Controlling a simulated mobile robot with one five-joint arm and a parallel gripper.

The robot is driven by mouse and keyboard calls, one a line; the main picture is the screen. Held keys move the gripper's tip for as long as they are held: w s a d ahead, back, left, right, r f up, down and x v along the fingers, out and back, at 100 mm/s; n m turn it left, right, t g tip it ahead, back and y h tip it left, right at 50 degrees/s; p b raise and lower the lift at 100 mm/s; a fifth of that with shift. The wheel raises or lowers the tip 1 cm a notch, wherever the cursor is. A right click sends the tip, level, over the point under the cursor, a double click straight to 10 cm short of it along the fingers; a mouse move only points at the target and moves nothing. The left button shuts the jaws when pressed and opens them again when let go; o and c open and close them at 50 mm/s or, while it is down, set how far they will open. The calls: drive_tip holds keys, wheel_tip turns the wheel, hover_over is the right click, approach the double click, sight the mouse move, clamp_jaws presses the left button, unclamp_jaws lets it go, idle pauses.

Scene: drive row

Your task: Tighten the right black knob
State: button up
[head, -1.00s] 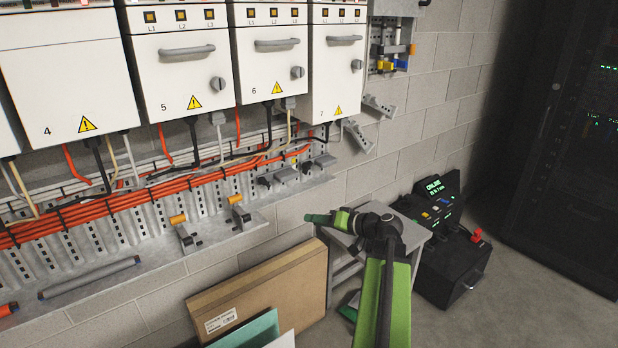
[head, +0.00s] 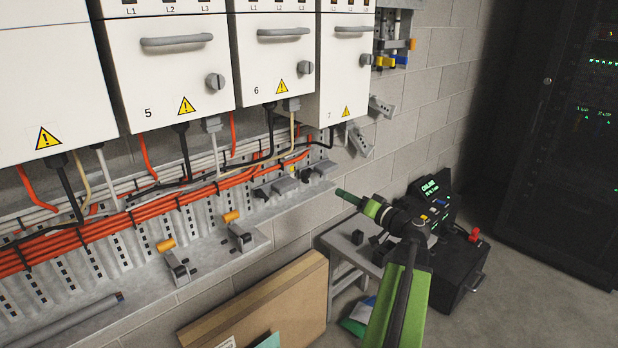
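Two small dark knobs sit on grey clamp-like fittings on the right part of the metal ledge, below cabinets 6 and 7. The right black knob (head: 305,176) is at the fitting nearer the ledge's right end; the left black knob (head: 261,193) is to its left. Both are small, and their threads do not show. My gripper (head: 347,197) points left, to the right of the knobs and lower in the picture, apart from them. Its end shows as a narrow dark green tip; I cannot tell whether its fingers are open or shut.
A cardboard box (head: 275,305) leans below. A small grey table (head: 350,246) and a black console (head: 455,268) stand right. Floor at far right is clear.

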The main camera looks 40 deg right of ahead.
sight(307, 175)
drive_tip(key=w+d, duration=0.1)
drive_tip(key=w, duration=1.5)
drive_tip(key=shift+w+d, duration=0.2)
drive_tip(key=shift+w, duration=0.2)
clamp_jaws()
